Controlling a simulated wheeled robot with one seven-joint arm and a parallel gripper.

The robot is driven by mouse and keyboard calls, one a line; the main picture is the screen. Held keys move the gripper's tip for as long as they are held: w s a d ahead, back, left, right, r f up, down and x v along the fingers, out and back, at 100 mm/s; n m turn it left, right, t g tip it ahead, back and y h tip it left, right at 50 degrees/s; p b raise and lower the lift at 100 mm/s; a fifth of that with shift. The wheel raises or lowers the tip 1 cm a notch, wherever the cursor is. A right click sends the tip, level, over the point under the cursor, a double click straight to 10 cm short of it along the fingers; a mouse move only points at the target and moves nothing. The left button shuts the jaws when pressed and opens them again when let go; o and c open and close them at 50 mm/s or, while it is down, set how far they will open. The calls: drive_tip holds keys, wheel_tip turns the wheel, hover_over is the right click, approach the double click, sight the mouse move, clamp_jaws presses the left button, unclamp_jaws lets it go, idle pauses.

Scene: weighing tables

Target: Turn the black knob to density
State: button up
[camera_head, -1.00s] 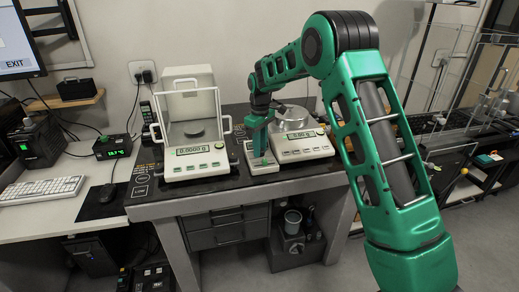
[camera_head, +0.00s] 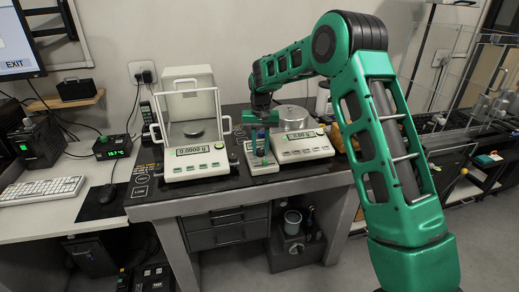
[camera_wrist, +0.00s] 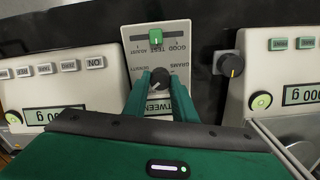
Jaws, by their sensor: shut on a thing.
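The black knob (camera_wrist: 160,78) sits on a small pale control box (camera_wrist: 133,41) between the two balances. My gripper (camera_wrist: 160,84) is shut on this knob, with one green finger on each side. In the wrist view, the words GRAMS and DENSITY are printed on the panel near the knob, partly beside my fingers. A light mark shows on the knob's face, but I cannot tell exactly which word it points at. In the head view, my gripper (camera_head: 262,145) comes down over the control box (camera_head: 262,169), and the knob is hidden there.
A balance with a glass draft shield (camera_head: 195,171) stands left of the box. Another balance (camera_head: 305,153) with a round metal pan stands close on the right. Another black knob (camera_wrist: 231,65) with an orange mark shows in the wrist view.

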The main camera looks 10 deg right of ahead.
sight(260, 149)
drive_tip(key=m, duration=0.5)
drive_tip(key=shift+w+r+m, duration=0.15)
drive_tip(key=shift+m, duration=0.15)
drive_tip(key=m, duration=0.4)
drive_tip(key=shift+m, duration=0.3)
drive_tip(key=shift+a, duration=0.1)
drive_tip(key=o, duration=1)
drive_tip(key=shift+o, duration=0.2)
wheel_tip(260, 149, up, 10)
drive_tip(key=shift+r, duration=0.25)
